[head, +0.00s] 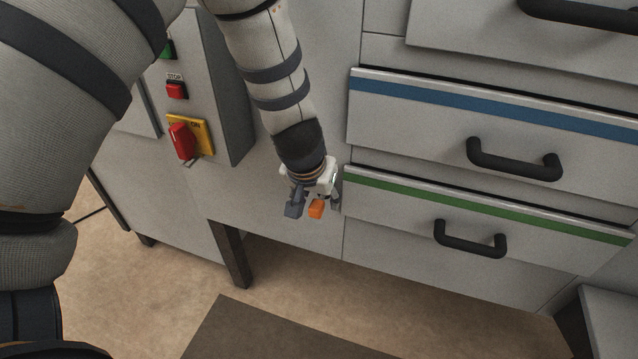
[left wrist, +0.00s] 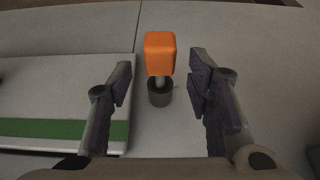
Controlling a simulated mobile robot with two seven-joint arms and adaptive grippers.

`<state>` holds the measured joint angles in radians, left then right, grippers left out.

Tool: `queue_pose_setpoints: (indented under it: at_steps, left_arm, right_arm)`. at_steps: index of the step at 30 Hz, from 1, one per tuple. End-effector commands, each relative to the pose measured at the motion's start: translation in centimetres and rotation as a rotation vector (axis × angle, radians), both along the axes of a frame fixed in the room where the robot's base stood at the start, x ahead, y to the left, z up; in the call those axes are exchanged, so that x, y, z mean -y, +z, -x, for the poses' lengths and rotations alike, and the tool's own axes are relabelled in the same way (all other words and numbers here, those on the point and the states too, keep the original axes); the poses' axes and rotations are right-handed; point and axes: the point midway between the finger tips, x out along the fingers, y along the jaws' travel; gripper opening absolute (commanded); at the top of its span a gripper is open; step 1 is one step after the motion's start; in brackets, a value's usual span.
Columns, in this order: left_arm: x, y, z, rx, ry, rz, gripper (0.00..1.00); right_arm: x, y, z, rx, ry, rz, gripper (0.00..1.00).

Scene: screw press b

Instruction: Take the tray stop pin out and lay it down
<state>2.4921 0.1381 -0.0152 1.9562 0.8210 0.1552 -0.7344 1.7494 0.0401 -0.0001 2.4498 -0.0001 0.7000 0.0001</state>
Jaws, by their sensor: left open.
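The tray stop pin (left wrist: 160,55) has an orange block-shaped head on a thin metal shank. In the left wrist view its shank stands in a dark round socket (left wrist: 160,92) on the grey cabinet face, beside the green-striped drawer. The orange head also shows in the head view (head: 316,208). My left gripper (head: 305,208) is open, with its fingers on either side of the pin in the left wrist view (left wrist: 165,85). Gaps show between both fingers and the pin. My right gripper is not in view.
The green-striped drawer (head: 480,205) and the blue-striped drawer (head: 490,105) have black bar handles. A control panel with a red stop button (head: 176,90) and a red rotary switch (head: 182,141) is at the left. Open floor (head: 150,290) and a dark mat (head: 270,330) lie below.

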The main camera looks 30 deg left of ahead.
Motion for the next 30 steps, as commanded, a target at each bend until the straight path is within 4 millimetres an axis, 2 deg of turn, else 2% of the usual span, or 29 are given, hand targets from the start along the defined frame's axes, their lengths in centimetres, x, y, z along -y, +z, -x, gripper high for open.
queue_pose_setpoints:
  at_steps: [3, 10, 11, 15, 17, 19, 20, 22, 23, 30]
  left_arm:
    - [-0.06, -0.76, -0.31, 0.001, 0.001, 0.000, 0.46]
    - [-0.09, -0.65, -0.41, 0.004, 0.001, -0.001, 0.46]
    - [-0.09, -0.64, -0.41, 0.004, 0.001, -0.001, 0.44]
    - [-0.09, -0.64, -0.41, 0.004, 0.001, -0.001, 0.12]
    - [-0.08, -0.64, -0.41, 0.004, 0.001, -0.001, 0.00]
    - [-0.08, -0.64, -0.40, 0.004, 0.001, 0.000, 0.00]
    - [-0.07, -0.64, -0.40, 0.004, 0.001, 0.000, 0.20]
    - [-0.07, -0.64, -0.40, 0.004, 0.000, 0.000, 0.04]
    - [-0.06, -0.64, -0.40, 0.004, 0.000, 0.000, 0.00]
    - [0.04, -0.58, -0.02, 0.003, 0.000, 0.001, 0.00]
  right_arm:
    - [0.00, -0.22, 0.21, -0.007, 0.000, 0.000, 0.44]
    - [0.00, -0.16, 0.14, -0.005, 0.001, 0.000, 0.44]
    - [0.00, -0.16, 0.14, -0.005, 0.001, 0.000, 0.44]
    - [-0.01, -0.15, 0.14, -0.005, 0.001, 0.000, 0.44]
    - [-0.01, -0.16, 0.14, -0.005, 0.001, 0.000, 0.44]
    - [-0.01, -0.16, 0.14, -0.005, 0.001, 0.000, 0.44]
    - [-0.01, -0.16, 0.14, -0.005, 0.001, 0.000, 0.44]
    - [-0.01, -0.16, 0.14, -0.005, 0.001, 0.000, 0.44]
    - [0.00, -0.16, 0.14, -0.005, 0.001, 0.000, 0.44]
    - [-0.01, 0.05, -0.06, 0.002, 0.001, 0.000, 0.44]
